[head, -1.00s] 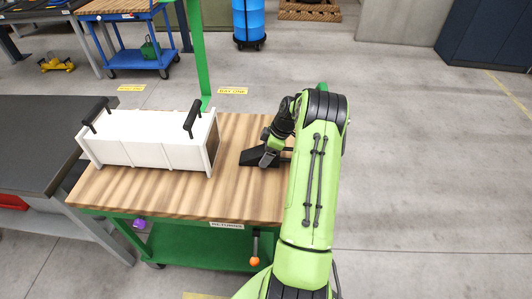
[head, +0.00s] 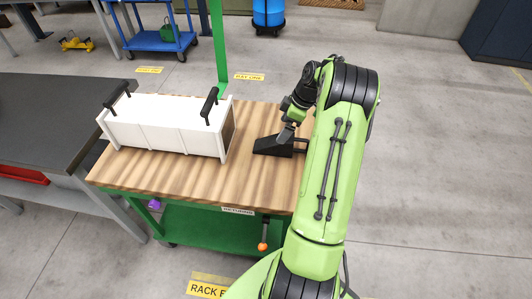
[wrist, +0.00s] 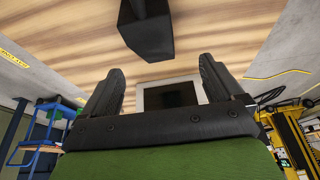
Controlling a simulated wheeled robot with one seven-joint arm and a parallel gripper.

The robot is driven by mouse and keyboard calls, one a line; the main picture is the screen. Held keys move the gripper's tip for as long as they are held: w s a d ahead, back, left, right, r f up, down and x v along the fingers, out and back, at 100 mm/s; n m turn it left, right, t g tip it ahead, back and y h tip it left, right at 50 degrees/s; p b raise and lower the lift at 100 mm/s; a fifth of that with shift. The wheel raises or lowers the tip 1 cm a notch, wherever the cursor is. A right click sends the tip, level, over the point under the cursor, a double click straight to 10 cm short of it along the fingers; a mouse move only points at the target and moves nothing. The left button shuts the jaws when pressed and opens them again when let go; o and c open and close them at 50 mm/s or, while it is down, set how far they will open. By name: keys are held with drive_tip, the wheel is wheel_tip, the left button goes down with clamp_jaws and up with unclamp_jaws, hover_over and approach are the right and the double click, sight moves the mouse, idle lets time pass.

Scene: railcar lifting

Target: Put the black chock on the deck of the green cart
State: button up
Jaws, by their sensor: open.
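The black chock (head: 272,146) lies on the wooden deck (head: 190,181) of the green cart, near its right side. A dark handle-like bar sticks out from its right. My gripper (head: 287,133) is just above and beside the chock, partly hidden by my arm. In the wrist view, my gripper (wrist: 158,82) is open, with nothing between its fingertips. The chock (wrist: 147,36) shows there beyond the fingertips, apart from them and cut off by the top edge.
A white box (head: 168,126) with two black handles fills the deck's left part. A green post (head: 217,45) rises behind the cart. A grey workbench (head: 60,120) stands at left, a blue cart (head: 153,40) behind. Floor at right is clear.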

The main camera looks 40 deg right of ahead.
drive_tip(key=s+a+r+m+h, duration=0.1)
drive_tip(key=a+r, duration=0.7)
drive_tip(key=a, duration=0.2)
drive_tip(key=a+r+m+h, duration=0.1)
drive_tip(key=a+r, duration=0.6)
drive_tip(key=a, duration=0.3)
drive_tip(key=s+a+r+m+t, duration=0.1)
drive_tip(key=s+a+m, duration=0.1)
drive_tip(key=s+a, duration=0.4)
drive_tip(key=s+a+r+m+t, duration=0.1)
drive_tip(key=s+a+m, duration=0.2)
drive_tip(key=s+a, duration=0.4)
drive_tip(key=s, duration=0.5)
drive_tip(key=shift+r+h, duration=0.25)
drive_tip(key=shift+h, duration=0.05)
